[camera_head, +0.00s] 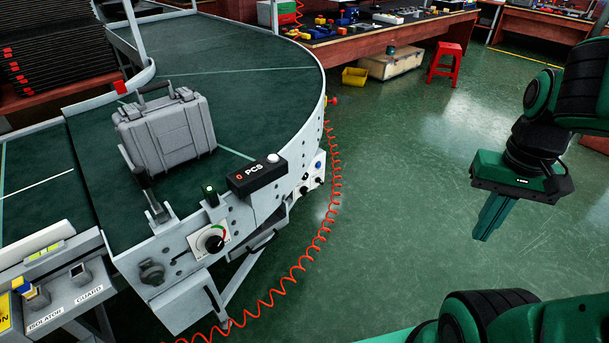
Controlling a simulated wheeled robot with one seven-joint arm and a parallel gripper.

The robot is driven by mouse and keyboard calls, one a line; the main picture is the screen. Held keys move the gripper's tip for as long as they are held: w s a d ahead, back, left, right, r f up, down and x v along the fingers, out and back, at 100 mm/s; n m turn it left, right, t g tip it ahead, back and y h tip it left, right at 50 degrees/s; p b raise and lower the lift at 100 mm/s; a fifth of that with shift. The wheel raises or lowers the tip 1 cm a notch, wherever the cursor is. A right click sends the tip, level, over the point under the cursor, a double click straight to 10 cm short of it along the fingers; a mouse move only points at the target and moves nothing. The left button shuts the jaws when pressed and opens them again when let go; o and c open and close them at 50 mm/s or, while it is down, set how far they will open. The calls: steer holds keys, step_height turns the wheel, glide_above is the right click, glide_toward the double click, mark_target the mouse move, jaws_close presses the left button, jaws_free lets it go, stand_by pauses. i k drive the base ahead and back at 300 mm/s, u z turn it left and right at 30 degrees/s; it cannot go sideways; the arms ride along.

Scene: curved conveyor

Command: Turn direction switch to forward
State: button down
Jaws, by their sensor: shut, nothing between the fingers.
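The conveyor's side panel (175,250) carries several controls, and I cannot read which one is the direction switch. A black rotary knob (214,240) sits on a white dial plate with a green and red arc. Small black switches (304,190) and a blue button (318,165) are on the panel's right part. My gripper (484,236) hangs at the right over open floor, far from the panel. Its green fingers are together, point down and hold nothing.
A grey case (165,130) stands on the curved belt (260,80). A black PCS box (256,176) sits on the belt's edge. A coiled orange hose (327,230) hangs beside the conveyor. Floor (410,190) between conveyor and gripper is clear. A red stool (445,62) stands behind.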

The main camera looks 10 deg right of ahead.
mark_target(303, 189)
steer(key=k, duration=1.65)
steer(key=z, duration=1.15)
steer(key=i, duration=3)
